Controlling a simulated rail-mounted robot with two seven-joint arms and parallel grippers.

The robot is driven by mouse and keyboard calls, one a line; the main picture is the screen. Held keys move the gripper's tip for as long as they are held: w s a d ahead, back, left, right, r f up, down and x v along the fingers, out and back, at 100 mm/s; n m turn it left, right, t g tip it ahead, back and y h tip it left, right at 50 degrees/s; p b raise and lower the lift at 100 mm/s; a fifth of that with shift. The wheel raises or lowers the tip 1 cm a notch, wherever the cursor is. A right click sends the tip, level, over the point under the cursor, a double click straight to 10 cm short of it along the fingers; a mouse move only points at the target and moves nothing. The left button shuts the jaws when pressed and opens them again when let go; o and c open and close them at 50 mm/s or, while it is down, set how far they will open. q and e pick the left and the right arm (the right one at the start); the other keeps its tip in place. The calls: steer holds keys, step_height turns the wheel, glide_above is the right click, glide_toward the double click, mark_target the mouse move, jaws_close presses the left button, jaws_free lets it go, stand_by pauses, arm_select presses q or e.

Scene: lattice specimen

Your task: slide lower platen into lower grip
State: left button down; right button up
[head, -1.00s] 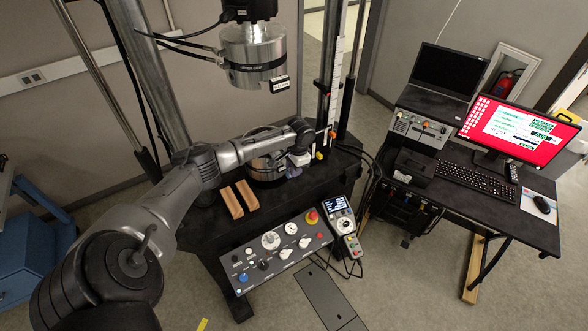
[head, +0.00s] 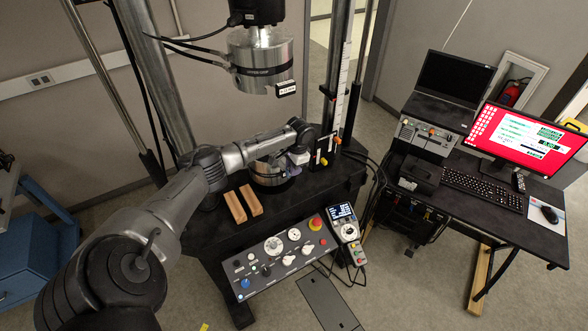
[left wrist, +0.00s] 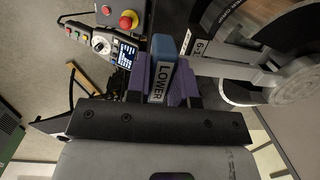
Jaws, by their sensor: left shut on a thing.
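In the left wrist view my left gripper (left wrist: 161,85) has its purple fingers shut on a blue handle (left wrist: 163,47) marked LOWER. A flat metal arm (left wrist: 220,69) runs right from the handle towards a round metal part (left wrist: 296,84), seemingly the lower platen. A large silver cylinder with a number label (left wrist: 200,46) is close by at the upper right. In the head view my left gripper (head: 297,158) is at the right side of the silver lower grip (head: 266,176), partly hidden by my arm. I cannot tell how far the platen is seated. My right gripper is not in view.
The silver upper load cell (head: 262,62) hangs above the lower grip. Two wooden blocks (head: 243,204) lie on the black machine table. The control panel (head: 275,261) and a handheld pendant (head: 345,224) are in front. A desk with a monitor (head: 520,138) stands right.

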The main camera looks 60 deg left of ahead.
arm_select(q)
steer(key=c, duration=1.1)
jaws_free()
steer(key=shift+a+r, duration=0.1)
steer(key=shift+a, duration=0.05)
steer(key=o, duration=0.7)
steer(key=shift+c, duration=0.2)
steer(key=shift+w+r+p, duration=0.15)
steer(key=shift+r+p, duration=0.65)
steer(key=shift+p, duration=0.05)
steer(key=shift+w+r+p, duration=0.2)
steer(key=shift+r+p, duration=1.4)
steer(key=shift+r, duration=0.05)
